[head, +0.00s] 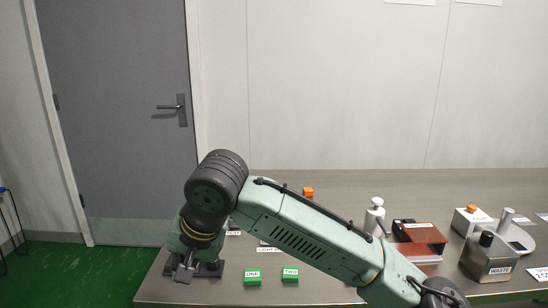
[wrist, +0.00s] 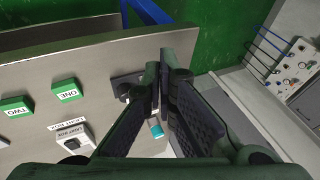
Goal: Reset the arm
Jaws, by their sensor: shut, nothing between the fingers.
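My gripper (wrist: 165,72) shows in the wrist view with its two dark fingers close together and nothing between them. It hangs over the left end of the steel table (wrist: 115,55), near the table's edge. In the head view my green arm reaches from the lower right up to a bent black elbow, then down toward the table's left end. The fingers cannot be made out clearly there. A dark fixture (wrist: 125,86) lies close beside the left finger in the wrist view; I cannot tell whether they touch.
Green blocks labelled ONE (head: 252,277) and TWO (head: 290,274) sit near the front edge. A light box (wrist: 72,137) stands behind them. A white-topped dispenser (head: 375,215), a red-brown box (head: 420,236) and a WASTE container (head: 489,258) stand at right. A grey door (head: 120,110) is behind.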

